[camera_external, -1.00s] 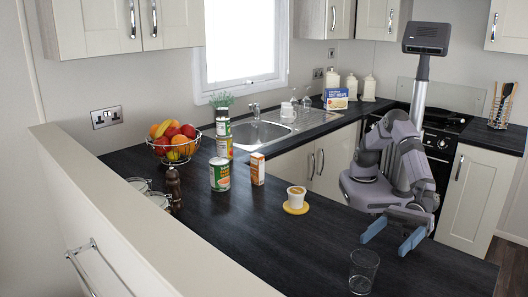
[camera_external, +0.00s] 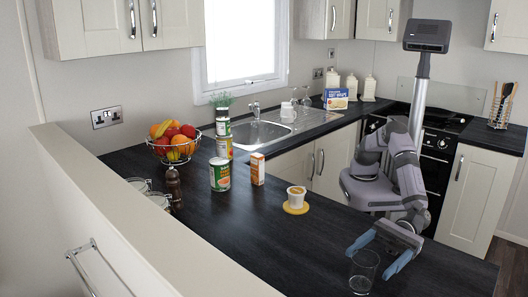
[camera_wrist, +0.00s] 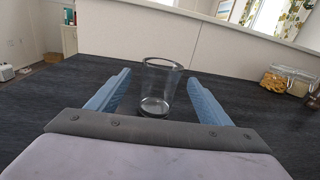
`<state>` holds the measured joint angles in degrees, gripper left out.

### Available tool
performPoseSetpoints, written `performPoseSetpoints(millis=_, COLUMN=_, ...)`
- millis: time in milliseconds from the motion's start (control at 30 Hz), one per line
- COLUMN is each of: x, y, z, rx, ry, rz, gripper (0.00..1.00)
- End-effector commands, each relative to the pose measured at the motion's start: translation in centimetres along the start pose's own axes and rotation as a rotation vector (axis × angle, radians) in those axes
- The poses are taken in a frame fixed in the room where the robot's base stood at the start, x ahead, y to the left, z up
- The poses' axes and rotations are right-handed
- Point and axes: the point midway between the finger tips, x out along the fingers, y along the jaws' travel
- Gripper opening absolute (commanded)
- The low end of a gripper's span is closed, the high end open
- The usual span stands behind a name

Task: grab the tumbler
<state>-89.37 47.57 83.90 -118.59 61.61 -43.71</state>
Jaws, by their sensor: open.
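The clear glass tumbler (camera_external: 364,271) stands upright on the dark worktop near the front of the external view. It also shows in the wrist view (camera_wrist: 158,88), between and a little beyond the tips of the blue fingers. My gripper (camera_external: 371,260) is open, low over the worktop, with its two blue fingers pointing at the tumbler. In the wrist view my gripper (camera_wrist: 158,92) has one finger to the left of the tumbler and one to the right, with a gap on each side. Nothing is held.
A green can (camera_external: 219,174), a small carton (camera_external: 257,168) and a fruit bowl (camera_external: 174,152) are farther left. A low wall (camera_external: 140,215) borders the worktop. The worktop around the tumbler is clear.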

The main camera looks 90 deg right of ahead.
Motion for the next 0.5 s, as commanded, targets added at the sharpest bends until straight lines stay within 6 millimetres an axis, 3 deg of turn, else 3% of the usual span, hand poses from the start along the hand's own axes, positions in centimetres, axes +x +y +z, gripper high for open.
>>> performPoseSetpoints(millis=233, x=3.0, y=-0.2, z=0.0, rx=0.001, ry=0.001, rz=-0.001, gripper=0.73)
performPoseSetpoints(millis=500, x=3.9, y=-0.2, z=-0.1, rx=0.001, ry=0.0, rz=0.0, gripper=0.73)
